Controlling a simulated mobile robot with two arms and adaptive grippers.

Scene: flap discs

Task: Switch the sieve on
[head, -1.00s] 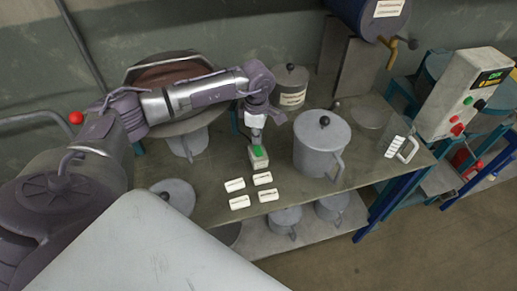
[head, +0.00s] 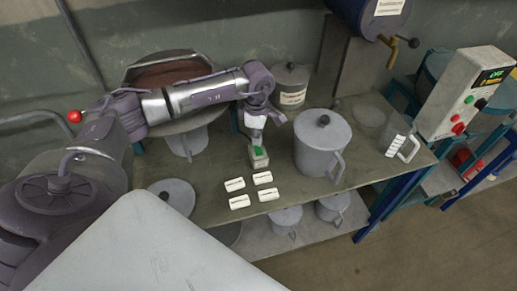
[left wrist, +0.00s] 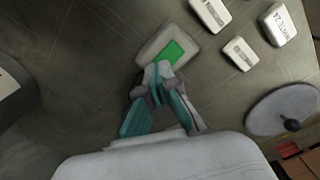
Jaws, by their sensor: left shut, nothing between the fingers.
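A small pale switch box with a green button (head: 258,158) stands on the workbench; it also shows in the left wrist view (left wrist: 152,49). My left gripper (head: 257,138) points down over the box, shut and empty. In the left wrist view its closed fingertips (left wrist: 158,72) overlap the near edge of the green button (left wrist: 174,52); I cannot tell whether they touch it. A wide round pan with reddish-brown contents (head: 165,74), possibly the sieve, stands at the back left, partly behind my arm. My right gripper is not in view.
Several white labelled blocks (head: 265,178) lie in front of the box. A grey lidded pot (head: 318,150) stands close on its right. A labelled canister (head: 291,88) stands behind. A control panel with buttons (head: 462,95) is at the far right.

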